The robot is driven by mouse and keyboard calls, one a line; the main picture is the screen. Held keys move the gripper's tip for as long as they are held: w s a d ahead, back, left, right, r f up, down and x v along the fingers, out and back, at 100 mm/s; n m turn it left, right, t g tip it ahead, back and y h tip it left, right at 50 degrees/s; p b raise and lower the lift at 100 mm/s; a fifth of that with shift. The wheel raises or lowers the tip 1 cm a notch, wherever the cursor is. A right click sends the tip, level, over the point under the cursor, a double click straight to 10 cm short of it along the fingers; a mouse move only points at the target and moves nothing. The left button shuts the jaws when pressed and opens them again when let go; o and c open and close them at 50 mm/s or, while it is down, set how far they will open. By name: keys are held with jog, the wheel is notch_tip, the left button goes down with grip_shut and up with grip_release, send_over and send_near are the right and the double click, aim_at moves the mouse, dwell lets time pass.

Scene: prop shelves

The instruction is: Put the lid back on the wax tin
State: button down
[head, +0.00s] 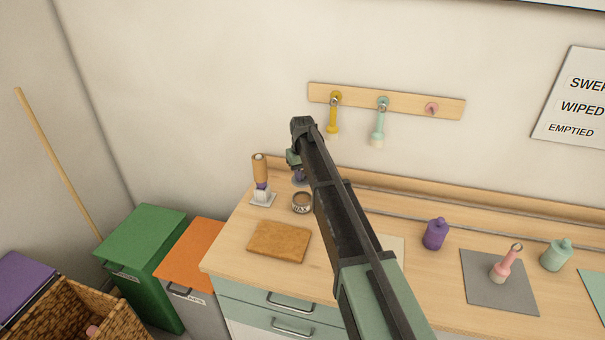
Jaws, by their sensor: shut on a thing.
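The wax tin (302,203) stands on the wooden counter in the head view, a small round tin with a "WAX" label and brown wax showing in its open top. My gripper (298,170) is just above and behind it in the picture, small and partly covered by my arm. It is shut on a small greyish thing (299,180), which seems to be the lid; its shape is hard to make out. This thing appears apart from the tin. The fingertips are not clear.
A brown mat (279,241) lies in front of the tin. A wooden-handled brush (260,180) stands on a pale pad to the left. A purple bottle (435,234) and a grey mat (500,283) with a pink brush (506,266) are to the right.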

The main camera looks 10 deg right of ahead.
jog(key=shift+f+b, duration=3.05)
jog(key=shift+f, duration=0.2)
jog(key=shift+f, duration=0.1)
jog(key=shift+c, duration=2.2)
grip_release()
notch_tip(320, 180, up, 7)
jog(key=p, duration=0.7)
